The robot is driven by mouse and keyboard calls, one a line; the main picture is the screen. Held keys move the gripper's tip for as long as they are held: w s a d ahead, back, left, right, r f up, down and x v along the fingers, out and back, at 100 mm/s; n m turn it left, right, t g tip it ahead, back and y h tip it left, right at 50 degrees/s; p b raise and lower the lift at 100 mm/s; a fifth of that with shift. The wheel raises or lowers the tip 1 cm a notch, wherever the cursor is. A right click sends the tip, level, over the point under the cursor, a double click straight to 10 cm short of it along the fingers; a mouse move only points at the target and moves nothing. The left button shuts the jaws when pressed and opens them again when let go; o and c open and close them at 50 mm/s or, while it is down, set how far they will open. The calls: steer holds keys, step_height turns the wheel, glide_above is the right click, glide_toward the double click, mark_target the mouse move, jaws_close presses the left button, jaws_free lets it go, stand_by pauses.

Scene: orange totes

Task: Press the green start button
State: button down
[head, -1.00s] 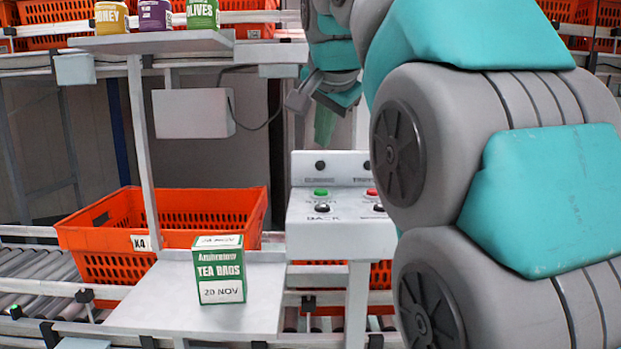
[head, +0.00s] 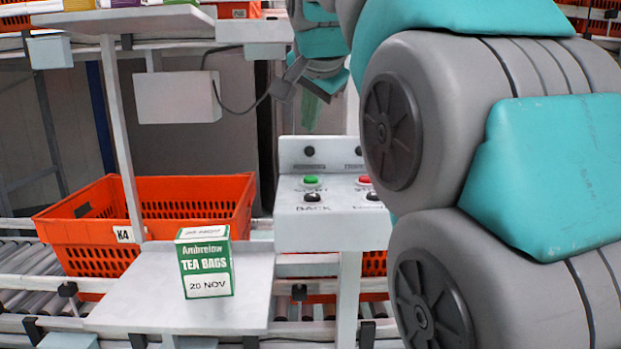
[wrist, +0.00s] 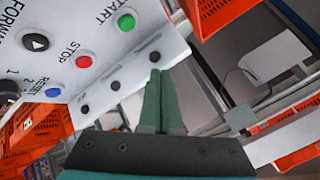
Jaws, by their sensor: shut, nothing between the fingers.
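The green start button (head: 311,181) sits on the white control panel (head: 332,232), left of the red stop button (head: 364,181) in the head view.
A green and white tea bags box (head: 206,262) stands on a grey shelf (head: 125,307) left of the panel. An orange tote (head: 60,232) labelled K4 sits behind it on rollers. Black buttons (head: 312,198) flank the coloured ones.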

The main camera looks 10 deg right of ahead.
mark_target(310, 181)
steer(key=shift+f+b, duration=1.95)
steer(key=shift+f, duration=1.5)
steer(key=shift+f, duration=0.1)
steer(key=shift+f, duration=0.3)
steer(key=shift+f+b, duration=0.45)
steer(key=shift+b, duration=0.05)
steer(key=shift+r, duration=0.1)
steer(key=shift+r+p, duration=0.55)
steer(key=shift+r, duration=0.2)
steer(key=shift+r+p, duration=1.6)
steer(key=shift+r, duration=1)
